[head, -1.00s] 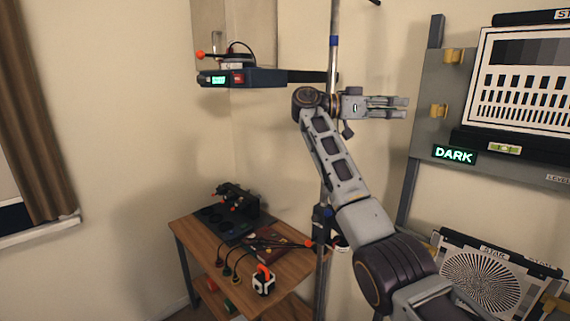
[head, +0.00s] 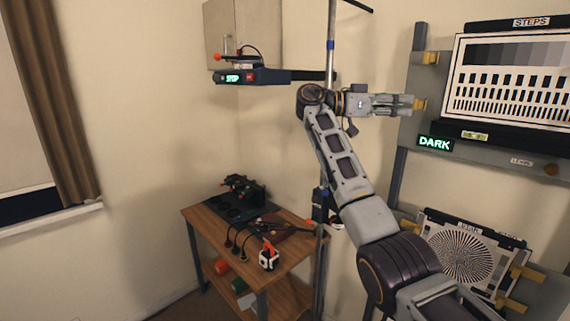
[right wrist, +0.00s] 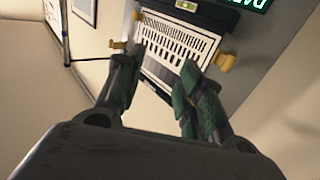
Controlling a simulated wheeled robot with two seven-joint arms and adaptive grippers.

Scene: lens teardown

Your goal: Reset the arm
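My right arm reaches up from the bottom right of the head view, bent at the elbow. My right gripper (head: 412,102) points right, level, in front of the wall and close to the left edge of the chart board in the picture. In the right wrist view its two dark green fingers (right wrist: 165,62) stand apart with nothing between them. Beyond the fingers is a striped test chart (right wrist: 178,48); no contact shows. My left gripper is not in view.
A grey board holds a STEPS chart (head: 515,78), a lit DARK sign (head: 435,143) and a star chart (head: 468,255). A pole (head: 331,50) stands behind my arm, near a device with a lit display (head: 232,78). A wooden table (head: 208,228) with gear stands lower left.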

